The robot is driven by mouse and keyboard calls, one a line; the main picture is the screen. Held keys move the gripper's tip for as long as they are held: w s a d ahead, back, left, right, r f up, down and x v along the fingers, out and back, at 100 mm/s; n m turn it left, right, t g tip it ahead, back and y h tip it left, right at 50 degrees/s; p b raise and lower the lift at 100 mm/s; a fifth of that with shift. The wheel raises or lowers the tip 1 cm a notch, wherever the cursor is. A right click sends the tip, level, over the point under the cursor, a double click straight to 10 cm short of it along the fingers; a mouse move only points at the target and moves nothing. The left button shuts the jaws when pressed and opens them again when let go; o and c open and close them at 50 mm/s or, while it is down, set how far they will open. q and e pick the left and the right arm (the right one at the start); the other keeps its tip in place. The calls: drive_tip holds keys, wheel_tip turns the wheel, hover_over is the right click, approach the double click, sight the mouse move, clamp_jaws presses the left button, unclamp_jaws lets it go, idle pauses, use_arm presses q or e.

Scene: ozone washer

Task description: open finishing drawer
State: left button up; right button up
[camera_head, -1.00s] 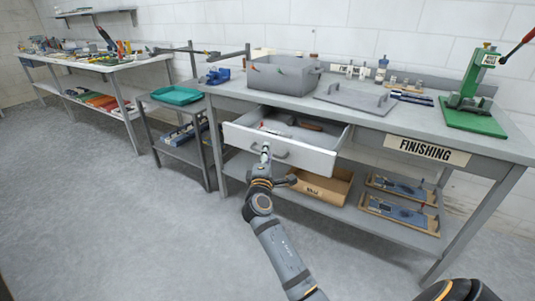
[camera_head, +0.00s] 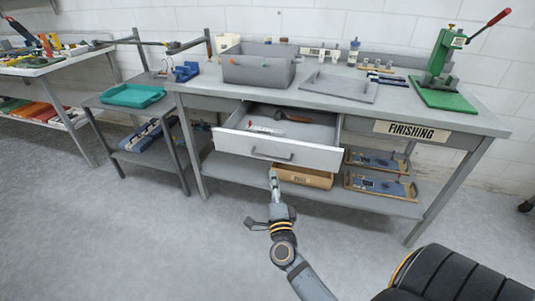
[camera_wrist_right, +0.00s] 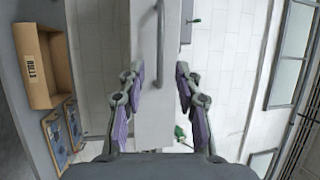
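The finishing drawer (camera_head: 316,151) is pulled out of the grey bench and stands open, with its interior showing in the head view. Its white front has a grey bar handle (camera_head: 271,154). My right gripper (camera_head: 273,178) is just below and in front of the handle in the head view. In the right wrist view my right gripper (camera_wrist_right: 161,78) has its fingers spread, with the drawer front (camera_wrist_right: 153,105) seen between them. The handle (camera_wrist_right: 160,40) lies beyond the fingertips, apart from them. My left gripper is not in view.
The FINISHING label (camera_head: 411,131) is right of the drawer. Small tools (camera_head: 264,129) lie inside it. A cardboard box (camera_head: 304,178) and trays (camera_head: 380,187) sit on the shelf below. A grey bin (camera_head: 259,73) and green press (camera_head: 443,70) stand on top. Floor in front is clear.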

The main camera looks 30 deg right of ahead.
sight(270, 158)
drive_tip(key=x, duration=1)
drive_tip(key=shift+w+d+p, duration=0.15)
drive_tip(key=shift+w+p, duration=0.05)
drive_tip(key=shift+p, duration=0.15)
drive_tip(key=shift+r, duration=0.1)
clamp_jaws()
